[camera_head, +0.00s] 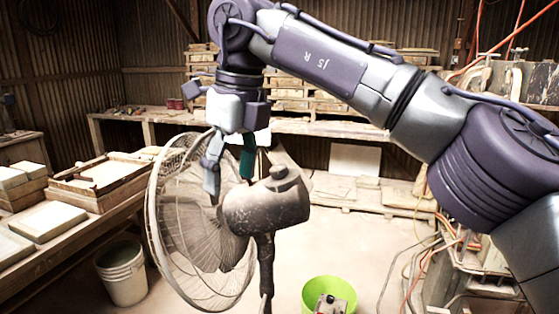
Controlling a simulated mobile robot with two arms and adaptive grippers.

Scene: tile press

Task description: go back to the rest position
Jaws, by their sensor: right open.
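My right arm comes in from the right and reaches across the upper part of the head view. Its gripper (229,172) hangs pointing down, with two fingers apart and nothing between them. The gripper overlaps the top of a standing fan (268,205) in the picture. I cannot tell whether the fingers touch the fan. My left arm and gripper are not in view.
The dusty fan stands in the middle. A green bucket (329,292) is at the bottom, a white bucket (122,272) at the lower left. A left bench holds a wooden tray (100,195) and tiles (47,220). Cables and pipes (440,250) crowd the right.

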